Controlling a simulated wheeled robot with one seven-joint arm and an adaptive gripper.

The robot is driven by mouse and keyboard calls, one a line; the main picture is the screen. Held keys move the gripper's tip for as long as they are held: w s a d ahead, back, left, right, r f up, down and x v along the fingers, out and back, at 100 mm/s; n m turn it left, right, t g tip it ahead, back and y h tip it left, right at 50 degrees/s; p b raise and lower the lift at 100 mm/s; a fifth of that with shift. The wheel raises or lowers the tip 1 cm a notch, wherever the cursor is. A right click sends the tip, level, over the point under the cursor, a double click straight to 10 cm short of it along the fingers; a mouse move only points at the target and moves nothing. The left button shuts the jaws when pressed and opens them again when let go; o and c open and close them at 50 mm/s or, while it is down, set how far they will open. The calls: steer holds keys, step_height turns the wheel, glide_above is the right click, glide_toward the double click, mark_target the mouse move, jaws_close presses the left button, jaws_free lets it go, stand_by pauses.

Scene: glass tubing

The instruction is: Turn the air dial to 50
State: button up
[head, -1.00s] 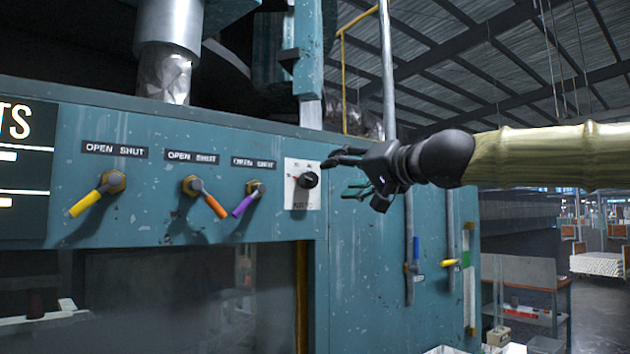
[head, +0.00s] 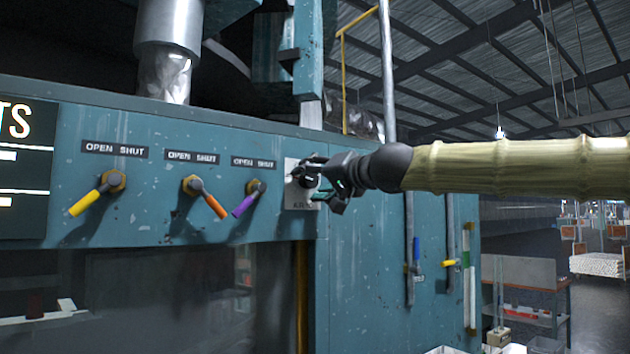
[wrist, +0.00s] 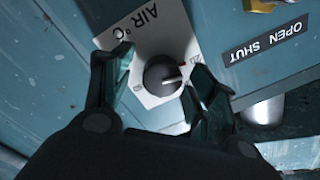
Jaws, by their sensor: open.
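The air dial is a round black knob (wrist: 162,75) with a pale pointer line, on a white plate (wrist: 160,35) marked AIR. In the wrist view it sits between the fingers of my gripper (wrist: 158,90), which are open on either side of it. The pointer is directed toward the right finger, near a mark there. Other scale marks are small and partly covered. In the head view my gripper (head: 312,180) is in front of the plate (head: 292,198) and hides most of the knob. I cannot tell whether the fingers touch it.
Left of the dial, three levers with yellow (head: 84,203), orange (head: 214,206) and purple (head: 243,206) handles stick out from the teal panel (head: 140,215) under OPEN SHUT labels. Vertical pipes with blue (head: 417,248) and yellow (head: 450,262) handles stand to the right.

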steer(key=c, duration=1)
